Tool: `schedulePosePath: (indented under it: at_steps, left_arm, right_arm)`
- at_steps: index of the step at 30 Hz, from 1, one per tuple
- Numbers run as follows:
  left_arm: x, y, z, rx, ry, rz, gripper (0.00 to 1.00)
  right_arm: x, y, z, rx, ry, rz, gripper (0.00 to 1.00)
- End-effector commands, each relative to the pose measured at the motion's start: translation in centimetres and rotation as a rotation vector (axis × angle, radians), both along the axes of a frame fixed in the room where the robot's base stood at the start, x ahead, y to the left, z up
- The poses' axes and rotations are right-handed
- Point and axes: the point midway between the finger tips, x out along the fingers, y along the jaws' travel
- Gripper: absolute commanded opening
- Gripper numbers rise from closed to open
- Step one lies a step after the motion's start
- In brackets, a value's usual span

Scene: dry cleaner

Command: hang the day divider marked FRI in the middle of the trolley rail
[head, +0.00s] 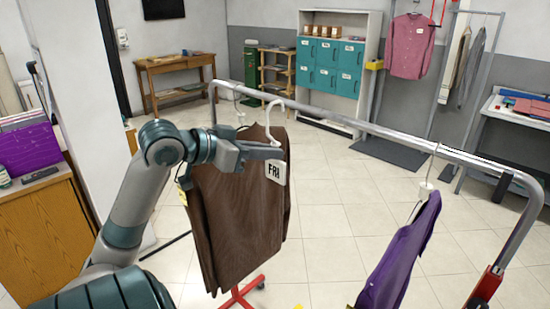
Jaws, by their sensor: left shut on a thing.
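The white day divider marked FRI (275,172) has a curved hook at its top and hangs upright at my left gripper (279,153). The gripper is shut on the divider just above the lettering. The hook's top overlaps the trolley rail (365,126) in the head view, left of the rail's middle; I cannot tell whether it sits over the rail. Brown trousers or a similar brown garment (238,225) hang behind the divider, near the rail's left end. A purple garment (402,252) hangs toward the right end. My right gripper is out of view.
The rail between the divider and the purple garment is bare. Teal lockers (332,68), a wooden table (175,68) and a rack with a pink shirt (411,48) stand farther back.

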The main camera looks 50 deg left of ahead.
Motion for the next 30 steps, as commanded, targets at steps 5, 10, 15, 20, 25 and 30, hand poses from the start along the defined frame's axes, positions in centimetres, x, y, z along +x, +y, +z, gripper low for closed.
schedulePosePath:
  at_steps: [5, 10, 15, 20, 25, 30]
  left_arm:
    - [0.0, 0.0, 0.0, 0.000, 0.000, -0.001, 0.00]
    - [0.2, 0.0, 0.0, -0.001, -0.001, -0.002, 0.00]
    - [0.7, 0.0, -0.1, 0.000, 0.000, -0.003, 0.00]
    - [1.4, 0.1, -0.1, -0.001, -0.002, -0.003, 0.00]
    - [2.4, 0.2, -0.1, 0.000, 0.000, -0.002, 0.00]
    - [3.4, 0.3, -0.1, -0.001, 0.000, -0.003, 0.00]
  right_arm:
    - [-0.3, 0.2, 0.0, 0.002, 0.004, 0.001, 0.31]
    - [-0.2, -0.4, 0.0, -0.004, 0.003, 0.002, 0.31]
    - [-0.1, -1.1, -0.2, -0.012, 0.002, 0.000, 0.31]
    - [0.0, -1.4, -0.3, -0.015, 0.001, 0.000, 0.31]
    - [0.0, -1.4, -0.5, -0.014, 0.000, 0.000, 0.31]
    - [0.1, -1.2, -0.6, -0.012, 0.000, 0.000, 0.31]
